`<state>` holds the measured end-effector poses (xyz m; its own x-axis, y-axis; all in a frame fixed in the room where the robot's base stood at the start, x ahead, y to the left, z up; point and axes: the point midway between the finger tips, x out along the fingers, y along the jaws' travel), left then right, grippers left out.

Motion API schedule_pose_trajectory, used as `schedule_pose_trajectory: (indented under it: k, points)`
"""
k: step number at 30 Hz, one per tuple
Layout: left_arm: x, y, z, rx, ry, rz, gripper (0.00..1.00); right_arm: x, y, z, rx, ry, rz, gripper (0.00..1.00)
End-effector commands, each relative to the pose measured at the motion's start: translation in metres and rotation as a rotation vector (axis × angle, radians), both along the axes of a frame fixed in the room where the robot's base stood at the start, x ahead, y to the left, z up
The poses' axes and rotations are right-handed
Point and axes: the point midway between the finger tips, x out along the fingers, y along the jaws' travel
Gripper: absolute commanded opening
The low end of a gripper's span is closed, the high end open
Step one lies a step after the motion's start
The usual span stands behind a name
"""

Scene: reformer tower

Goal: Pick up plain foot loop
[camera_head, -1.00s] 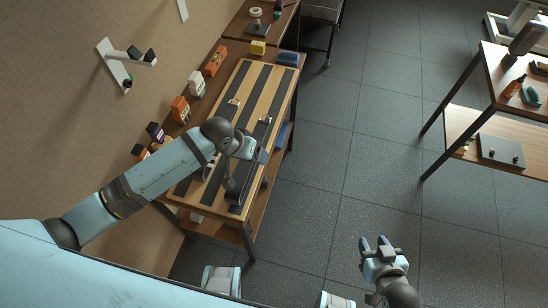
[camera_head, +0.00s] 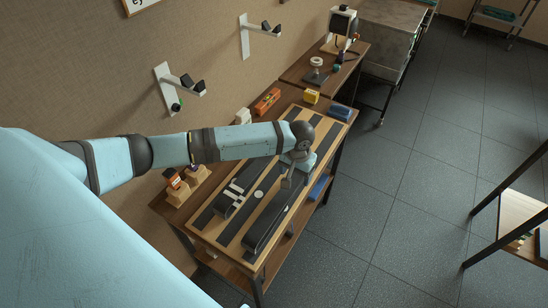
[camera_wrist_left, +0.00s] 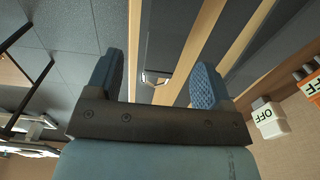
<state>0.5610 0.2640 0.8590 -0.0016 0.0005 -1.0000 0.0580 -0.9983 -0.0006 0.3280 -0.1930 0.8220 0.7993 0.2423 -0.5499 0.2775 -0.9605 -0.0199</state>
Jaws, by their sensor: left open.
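The plain foot loop (camera_head: 262,229) is a long dark loop lying on the striped wood-and-black board (camera_head: 249,256), at its near right part. A second dark loop with white bands (camera_head: 233,193) lies to its left. My left gripper (camera_head: 291,176) is above the board, near the far end of the plain loop. In the left wrist view the left gripper (camera_wrist_left: 157,82) is open, its two blue fingers apart with nothing held. A dark band with a small metal fitting (camera_wrist_left: 153,78) shows between and beyond the fingers. My right gripper is out of view.
The board rests on a wooden table (camera_head: 172,214) against the wall. Orange blocks (camera_head: 267,101), a yellow block (camera_head: 311,96) and blue blocks (camera_head: 340,111) stand around its edges. Wall brackets (camera_head: 180,87) project above.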

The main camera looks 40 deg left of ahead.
Motion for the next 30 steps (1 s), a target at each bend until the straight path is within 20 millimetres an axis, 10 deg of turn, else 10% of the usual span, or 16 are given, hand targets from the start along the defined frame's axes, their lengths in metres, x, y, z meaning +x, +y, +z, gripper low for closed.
schedule_pose_trajectory:
  k: [23,30]
  points:
    - [0.001,0.006,-0.058,-0.001,-0.002,-0.001,0.74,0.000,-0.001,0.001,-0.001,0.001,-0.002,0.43]
    - [0.001,0.006,-0.058,-0.001,-0.002,-0.001,0.22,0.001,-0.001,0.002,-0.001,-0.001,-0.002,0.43]
